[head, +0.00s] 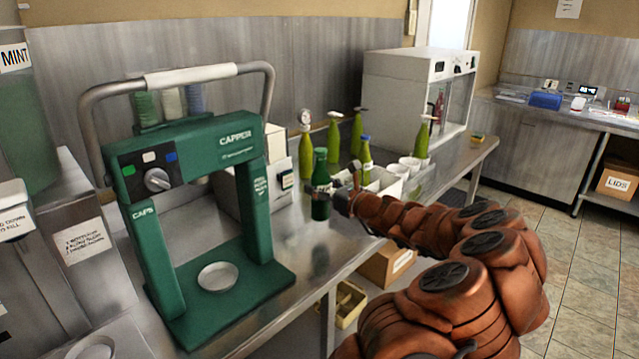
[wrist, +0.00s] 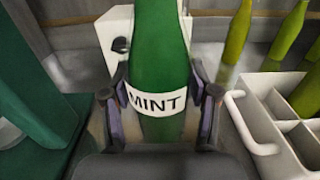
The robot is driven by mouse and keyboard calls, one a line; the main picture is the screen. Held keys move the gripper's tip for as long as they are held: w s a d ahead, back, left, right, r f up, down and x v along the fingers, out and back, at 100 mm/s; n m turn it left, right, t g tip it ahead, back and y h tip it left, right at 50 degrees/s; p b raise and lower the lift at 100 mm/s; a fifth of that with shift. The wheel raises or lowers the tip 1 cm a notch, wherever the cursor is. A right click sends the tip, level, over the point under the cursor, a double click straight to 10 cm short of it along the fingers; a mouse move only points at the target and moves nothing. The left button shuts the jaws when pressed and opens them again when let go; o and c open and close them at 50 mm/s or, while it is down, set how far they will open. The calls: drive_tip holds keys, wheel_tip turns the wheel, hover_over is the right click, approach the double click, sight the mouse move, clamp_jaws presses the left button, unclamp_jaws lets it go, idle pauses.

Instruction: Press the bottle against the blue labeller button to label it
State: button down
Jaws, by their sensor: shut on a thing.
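My gripper (head: 341,197) is shut on a dark green bottle (head: 320,185) and holds it upright over the steel bench, beside the capper. In the wrist view the bottle (wrist: 158,45) stands between the two fingers of the gripper (wrist: 160,98), and a white label reading MINT wraps its front. A pale box-shaped machine (head: 281,150), which may be the labeller, stands just behind the bottle; its side shows in the wrist view (wrist: 115,35) with a dark round knob. I cannot make out a blue button on it. Whether the bottle touches this machine is unclear.
The green capper (head: 186,312) with its grey handle stands left of the bottle. Several yellow-green bottles (head: 333,140) and a white divided crate (head: 385,187) are behind and right. A white cabinet machine (head: 400,85) stands farther back. Bare bench (head: 300,245) lies in front.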

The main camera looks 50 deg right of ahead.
drive_tip(key=shift+w+d, duration=0.1)
drive_tip(key=shift+w, duration=0.05)
drive_tip(key=shift+w+d, duration=0.35)
drive_tip(key=shift+d, duration=0.1)
drive_tip(key=shift+w+d+b, duration=0.1)
drive_tip(key=shift+w+b, duration=0.2)
drive_tip(key=shift+w, duration=0.3)
drive_tip(key=w, duration=0.8)
drive_tip(key=shift+w+p, duration=0.35)
drive_tip(key=shift+w+r, duration=0.15)
drive_tip(key=shift+w, duration=0.65)
drive_tip(key=shift+s, duration=0.1)
drive_tip(key=shift+s+p, duration=0.4)
drive_tip(key=shift+s, duration=2)
